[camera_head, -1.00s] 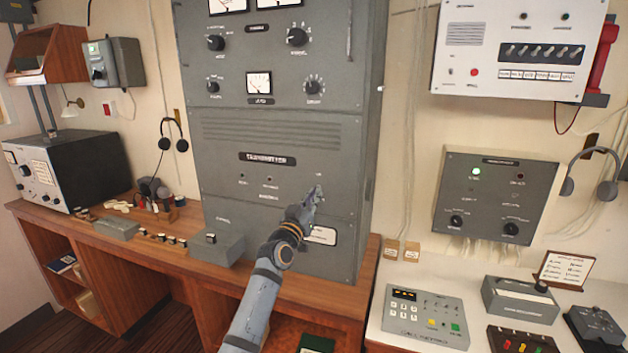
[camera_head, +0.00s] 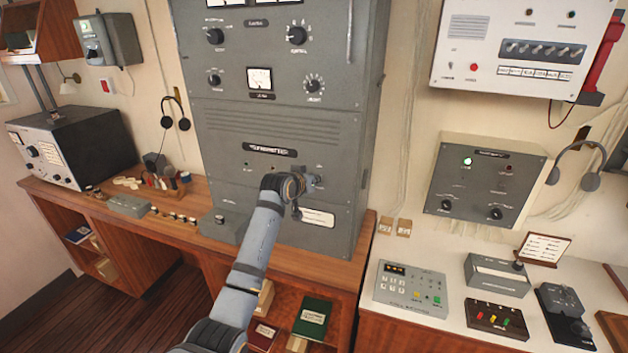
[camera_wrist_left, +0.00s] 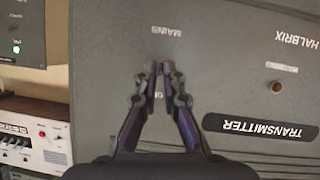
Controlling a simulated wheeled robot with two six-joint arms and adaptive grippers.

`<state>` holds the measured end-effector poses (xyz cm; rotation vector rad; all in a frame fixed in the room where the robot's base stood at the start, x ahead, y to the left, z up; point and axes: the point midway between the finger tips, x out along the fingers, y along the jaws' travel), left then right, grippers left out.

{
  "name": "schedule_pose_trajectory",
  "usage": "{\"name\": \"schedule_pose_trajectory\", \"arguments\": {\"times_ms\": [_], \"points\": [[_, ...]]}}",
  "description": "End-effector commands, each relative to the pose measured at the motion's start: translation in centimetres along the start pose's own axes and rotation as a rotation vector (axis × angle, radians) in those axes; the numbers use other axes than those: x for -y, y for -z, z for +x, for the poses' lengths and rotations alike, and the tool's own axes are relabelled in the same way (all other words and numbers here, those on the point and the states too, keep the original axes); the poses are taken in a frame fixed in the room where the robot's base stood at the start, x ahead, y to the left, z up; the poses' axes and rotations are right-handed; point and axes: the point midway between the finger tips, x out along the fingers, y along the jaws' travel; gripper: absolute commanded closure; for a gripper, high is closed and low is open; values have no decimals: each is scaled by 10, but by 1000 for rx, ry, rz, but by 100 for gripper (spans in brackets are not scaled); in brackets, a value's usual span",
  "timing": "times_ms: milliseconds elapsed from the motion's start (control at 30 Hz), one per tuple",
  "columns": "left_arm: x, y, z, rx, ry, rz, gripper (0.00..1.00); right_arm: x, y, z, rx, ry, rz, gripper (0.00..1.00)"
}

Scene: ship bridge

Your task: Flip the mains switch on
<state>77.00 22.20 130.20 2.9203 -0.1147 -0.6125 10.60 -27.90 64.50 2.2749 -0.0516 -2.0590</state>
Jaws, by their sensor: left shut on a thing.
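The grey transmitter cabinet (camera_head: 335,140) stands on the wooden desk, and its front panel (camera_wrist_left: 230,55) fills most of the left wrist view, upside down. The MAINS label (camera_wrist_left: 167,31) shows just beyond my fingertips. My left gripper (camera_wrist_left: 160,70) is at the panel, its fingertips shut together on the mains switch under that label. The fingers hide the switch, so its lever position cannot be seen. In the head view my left gripper (camera_head: 314,182) is at the right part of the transmitter's lower panel. My right gripper is not in view.
Small indicator lamps sit left of my gripper; one (camera_wrist_left: 276,86) looks dull brown in the wrist view. A grey box with a lit green lamp (camera_head: 467,161) hangs on the right wall. A keypad unit (camera_head: 412,288) and other devices stand on the white counter.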

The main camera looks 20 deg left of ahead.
Motion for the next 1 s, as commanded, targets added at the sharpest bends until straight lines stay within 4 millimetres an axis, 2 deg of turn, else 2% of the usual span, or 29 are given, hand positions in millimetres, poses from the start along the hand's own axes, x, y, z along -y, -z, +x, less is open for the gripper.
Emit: {"name": "schedule_pose_trajectory", "arguments": {"times_ms": [667,700,833,1000], "points": [[0,2,0,59,8,-4,100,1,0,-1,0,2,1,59],[0,2,0,58,8,-4,89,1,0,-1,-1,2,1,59],[-1,2,0,58,8,-4,71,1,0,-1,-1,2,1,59],[-1,2,0,57,7,-4,70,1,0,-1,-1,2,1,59]]}}
